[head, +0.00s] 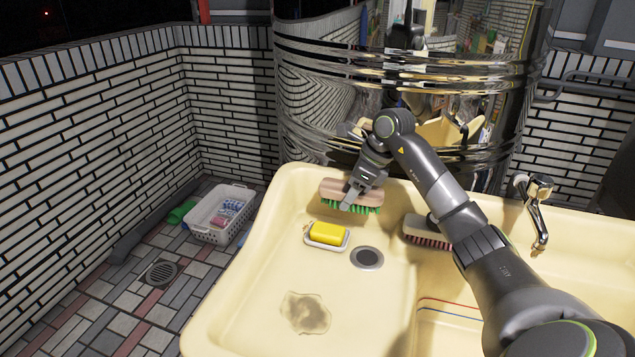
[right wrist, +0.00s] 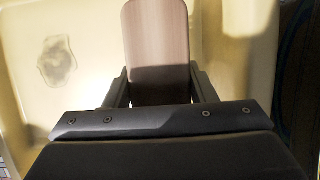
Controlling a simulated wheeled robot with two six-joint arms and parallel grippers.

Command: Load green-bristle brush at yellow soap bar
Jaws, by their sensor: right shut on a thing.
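My right gripper (head: 354,194) is shut on the green-bristle brush (head: 332,189). The brush has a wooden back and its green bristles face down, above the basin near its back wall. In the right wrist view the brush's wooden back (right wrist: 157,45) sticks out between the fingers (right wrist: 158,85). The yellow soap bar (head: 329,231) lies in a white dish (head: 313,240) on the basin floor, just in front of and slightly left of the brush. The brush and soap look apart. My left gripper is not in view.
The cream basin (head: 255,290) has a metal drain (head: 367,258) right of the soap and a brown stain (head: 306,312) in front. A second brush with dark red bristles (head: 427,238) rests by the divider. A faucet (head: 536,205) stands right. A white basket (head: 221,214) sits on the floor.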

